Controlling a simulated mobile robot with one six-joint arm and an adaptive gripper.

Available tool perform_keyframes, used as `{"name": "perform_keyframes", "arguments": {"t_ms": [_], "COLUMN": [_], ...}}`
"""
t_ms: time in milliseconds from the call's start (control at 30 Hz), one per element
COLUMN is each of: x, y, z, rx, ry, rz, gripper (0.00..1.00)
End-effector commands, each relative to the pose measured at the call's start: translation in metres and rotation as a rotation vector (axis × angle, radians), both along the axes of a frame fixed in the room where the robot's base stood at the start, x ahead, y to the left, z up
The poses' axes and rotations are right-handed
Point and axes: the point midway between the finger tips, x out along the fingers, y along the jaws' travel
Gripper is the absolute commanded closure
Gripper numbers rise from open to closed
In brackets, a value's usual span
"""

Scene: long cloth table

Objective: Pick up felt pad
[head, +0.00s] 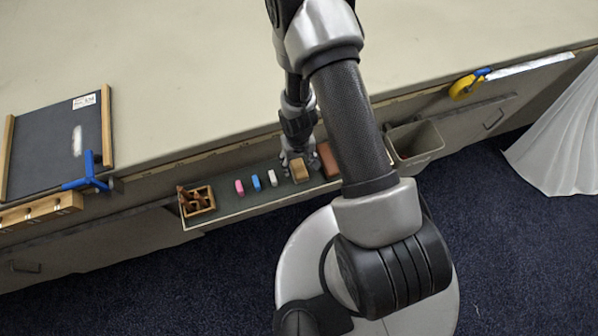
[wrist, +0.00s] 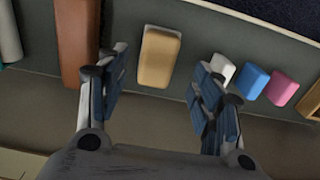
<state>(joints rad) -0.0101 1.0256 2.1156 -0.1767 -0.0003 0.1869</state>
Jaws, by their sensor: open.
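A tan block with rounded corners and a pale edge, which I take to be the felt pad (wrist: 160,58), lies in a shallow grey-green tray along the table's front. It also shows in the head view (head: 300,172), partly beside my gripper (head: 294,157). In the wrist view my gripper (wrist: 162,80) is open, with one blue-padded finger on each side of the pad. Gaps show between the pad and both fingers, and nothing is held. Whether the fingertips reach down to the pad's height is hard to tell.
A reddish-brown block (head: 328,160) is close on one side; white (head: 272,178), blue (head: 256,183) and pink (head: 239,187) pieces are on the other. A wooden holder (head: 197,201) stands at the tray's left end, a grey bin (head: 416,143) at the right. The tabletop (head: 200,60) is largely clear.

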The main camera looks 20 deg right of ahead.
Motion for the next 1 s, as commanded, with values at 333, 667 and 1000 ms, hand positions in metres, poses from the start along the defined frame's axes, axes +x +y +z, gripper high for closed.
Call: {"name": "perform_keyframes", "arguments": {"t_ms": [333,667,1000], "x": [0.001,0.001,0.001], "y": [-0.003,-0.003,-0.003], "z": [-0.043,-0.049,-0.049], "rx": [0.0,0.0,0.0], "ry": [0.001,0.0,0.001], "rz": [0.0,0.0,0.0], "gripper": [0.4,0.4,0.6]}}
